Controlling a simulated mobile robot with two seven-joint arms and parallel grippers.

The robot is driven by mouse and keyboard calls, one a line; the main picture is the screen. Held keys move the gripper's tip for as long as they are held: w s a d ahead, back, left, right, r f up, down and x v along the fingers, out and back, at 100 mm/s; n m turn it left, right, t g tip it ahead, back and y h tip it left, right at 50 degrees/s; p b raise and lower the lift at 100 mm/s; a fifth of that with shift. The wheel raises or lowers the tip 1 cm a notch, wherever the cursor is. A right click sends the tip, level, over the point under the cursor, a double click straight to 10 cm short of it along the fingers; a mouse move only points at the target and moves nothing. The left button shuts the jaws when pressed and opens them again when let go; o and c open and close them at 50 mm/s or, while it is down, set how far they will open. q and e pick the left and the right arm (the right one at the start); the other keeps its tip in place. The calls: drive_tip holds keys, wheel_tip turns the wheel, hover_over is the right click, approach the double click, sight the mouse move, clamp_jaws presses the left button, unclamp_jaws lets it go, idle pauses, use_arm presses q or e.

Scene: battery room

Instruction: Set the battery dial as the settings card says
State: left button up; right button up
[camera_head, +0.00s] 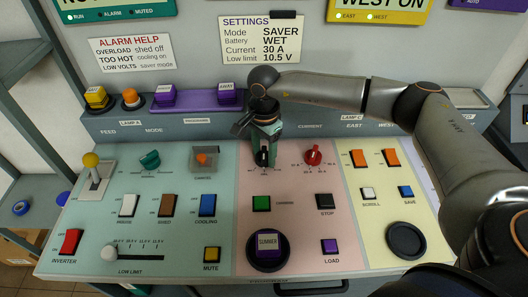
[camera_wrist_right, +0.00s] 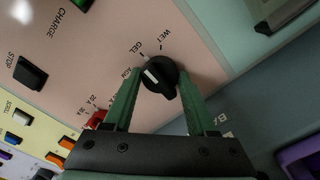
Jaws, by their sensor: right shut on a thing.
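The settings card (camera_head: 261,39) on the back wall reads Mode SAVER, Battery WET, Current 30 A, Low limit 10.5 V. The battery dial is a black knob (camera_wrist_right: 160,77) with a white pointer mark, ringed by WET, GEL and AGM labels. The mark slants up and left in the right wrist view, on the GEL and AGM side and away from WET; I cannot tell exactly which it meets. My right gripper (camera_head: 264,146) reaches down over the dial on the pink panel. Its green fingers stand either side of the knob, shut on it. My left gripper is not in view.
A red current dial (camera_head: 313,155) sits right of my right gripper. A teal mode dial (camera_head: 150,160) and an orange cancel switch (camera_head: 203,159) lie left. Buttons fill the panel below. My right arm crosses above the panel's right half.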

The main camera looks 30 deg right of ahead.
sight(264, 152)
drive_tip(key=m+b, duration=0.1)
drive_tip(key=m, duration=0.3)
drive_tip(key=shift+m, duration=0.3)
drive_tip(key=shift+m+b, duration=0.6)
drive_tip(key=shift+m, duration=1.2)
drive_tip(key=shift+r, duration=0.1)
drive_tip(key=o, duration=1.4)
drive_tip(key=shift+c, duration=0.2)
wheel_tip(264, 152, up, 12)
drive_tip(key=b, duration=0.1)
drive_tip(key=shift+r, duration=0.25)
